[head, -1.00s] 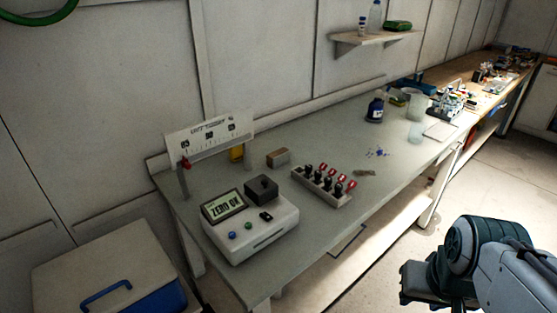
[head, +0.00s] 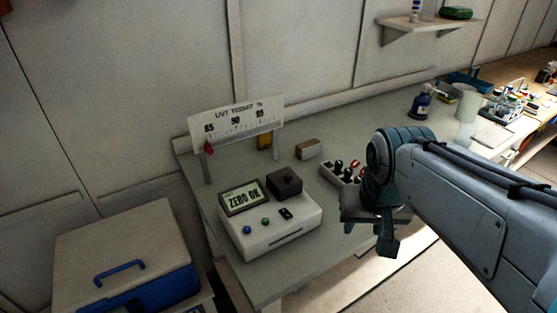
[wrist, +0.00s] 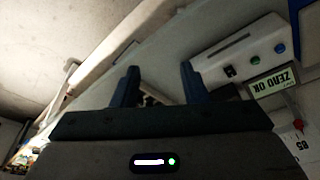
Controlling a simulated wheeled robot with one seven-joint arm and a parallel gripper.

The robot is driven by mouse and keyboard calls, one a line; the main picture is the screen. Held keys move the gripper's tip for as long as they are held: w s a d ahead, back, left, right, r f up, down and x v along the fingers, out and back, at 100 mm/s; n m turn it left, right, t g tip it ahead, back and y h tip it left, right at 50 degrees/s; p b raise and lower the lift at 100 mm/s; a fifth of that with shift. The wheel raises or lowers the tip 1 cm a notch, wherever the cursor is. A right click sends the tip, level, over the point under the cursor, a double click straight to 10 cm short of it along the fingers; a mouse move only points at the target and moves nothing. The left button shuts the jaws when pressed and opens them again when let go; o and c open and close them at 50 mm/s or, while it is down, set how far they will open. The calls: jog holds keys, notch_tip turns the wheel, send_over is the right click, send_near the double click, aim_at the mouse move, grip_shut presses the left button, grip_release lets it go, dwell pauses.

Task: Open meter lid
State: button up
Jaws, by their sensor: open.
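The white meter (head: 268,224) stands near the front left of the grey bench, with its display (head: 242,197) reading "ZERO OK". Its dark block-shaped lid (head: 285,182) sits down on the top at the back right, with a small knob on it. In the wrist view the meter (wrist: 240,55) appears upside down, right of the fingers, and its lid is not clearly seen. My gripper (head: 388,228) is to the right of the meter, in front of the bench edge and apart from it. In the wrist view its two fingers (wrist: 158,85) are spread with nothing between them.
A UVT scale board (head: 237,122) with a red pointer stands behind the meter. A small brown block (head: 309,149) and a rack of vials (head: 342,172), partly hidden by my arm, are nearby. A blue and white cooler (head: 125,265) stands at left.

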jog(key=w+a+r+b, duration=0.2)
jog(key=w+a+r, duration=0.2)
jog(key=w+a, duration=0.5)
jog(key=m+t+b, duration=0.1)
jog(key=m+b, duration=0.1)
send_near(288, 175)
jog(key=shift+h, duration=0.3)
jog(key=x, duration=0.8)
jog(key=shift+w+a+f+p, duration=0.1)
jog(key=shift+a+f+p, duration=0.15)
jog(key=shift+p, duration=0.1)
grip_shut()
